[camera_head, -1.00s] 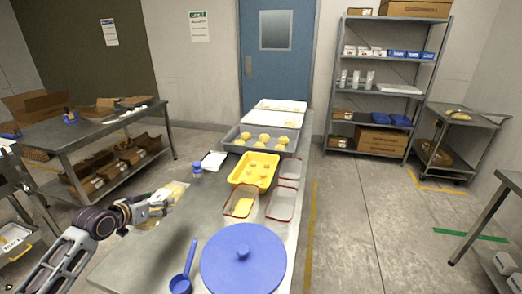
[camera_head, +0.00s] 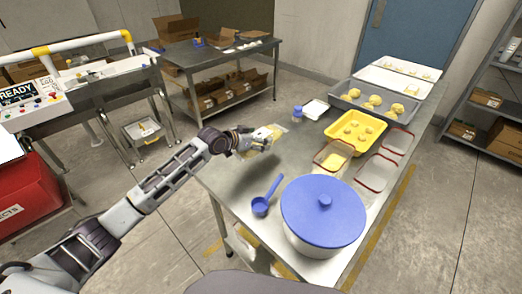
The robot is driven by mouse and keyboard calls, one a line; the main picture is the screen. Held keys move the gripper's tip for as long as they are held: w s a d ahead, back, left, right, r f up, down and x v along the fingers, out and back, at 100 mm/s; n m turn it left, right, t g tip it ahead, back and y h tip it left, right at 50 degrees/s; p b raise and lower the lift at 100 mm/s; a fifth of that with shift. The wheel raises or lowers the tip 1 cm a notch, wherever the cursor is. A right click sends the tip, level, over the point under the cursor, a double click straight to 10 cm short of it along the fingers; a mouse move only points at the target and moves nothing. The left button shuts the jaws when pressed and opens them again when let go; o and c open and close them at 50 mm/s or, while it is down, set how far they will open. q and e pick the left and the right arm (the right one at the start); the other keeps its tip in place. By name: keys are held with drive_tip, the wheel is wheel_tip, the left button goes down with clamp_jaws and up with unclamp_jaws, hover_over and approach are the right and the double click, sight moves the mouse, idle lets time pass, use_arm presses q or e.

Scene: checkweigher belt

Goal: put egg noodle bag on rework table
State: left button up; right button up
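A clear bag with yellow contents (camera_head: 277,130), which looks like the egg noodle bag, is at the fingertips of my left gripper (camera_head: 264,138). The gripper appears shut on the bag's near end, and its fingers partly hide it. Gripper and bag are over the far left part of the near steel table (camera_head: 225,178), with a shadow below. Whether the bag touches the tabletop is hard to tell. No label shows which table is the rework table; another steel table (camera_head: 205,62) with cartons stands behind. My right gripper is out of view.
On the near table are a blue-lidded pot (camera_head: 322,212), a blue ladle (camera_head: 262,205), a yellow tray (camera_head: 356,131), clear containers (camera_head: 333,157) and a blue-capped bottle (camera_head: 297,112). At left stand a conveyor with a READY panel (camera_head: 28,97) and a red bin (camera_head: 30,190).

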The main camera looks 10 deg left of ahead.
sight(238, 155)
use_arm(q)
drive_tip(key=shift+f, duration=1.3)
drive_tip(key=shift+f, duration=0.1)
drive_tip(key=shift+f, duration=1.8)
drive_tip(key=o, duration=1.4)
drive_tip(key=shift+f, duration=0.15)
drive_tip(key=shift+v, duration=6.05)
